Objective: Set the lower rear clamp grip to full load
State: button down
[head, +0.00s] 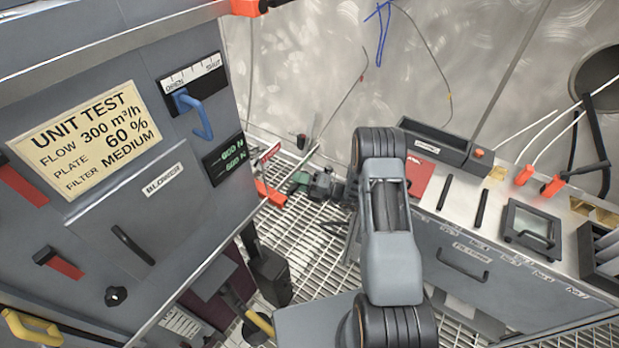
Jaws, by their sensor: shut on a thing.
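The grey cabinet (170,170) fills the left, with a "UNIT TEST" card. At its rear edge is a red bar with a white label (268,153). Below it is the red lower rear clamp (270,193), seen edge-on. My gripper (296,184) reaches left from behind my arm to this clamp. It is shut on the clamp's grip, which is mostly hidden by the fingers. A small green part shows at the jaws. A dark panel (224,160) beside the clamps shows two green readings in N, apparently 650 and 500.
A blue hook handle (195,113) sits on an OPEN/SHUT scale. Two front clamps with red parts (60,262) are at the left edge. A grey bench (500,250) with tools and a tray stands right of my arm. Open grating (300,240) lies between.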

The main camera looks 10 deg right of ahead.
jog(key=shift+s+f, duration=0.1)
jog(key=shift+f, duration=0.05)
jog(key=c, duration=0.9)
grip_release()
jog(key=shift+d, duration=0.1)
jog(key=v, duration=0.7)
jog(key=shift+b, duration=0.3)
jog(key=shift+d, duration=0.1)
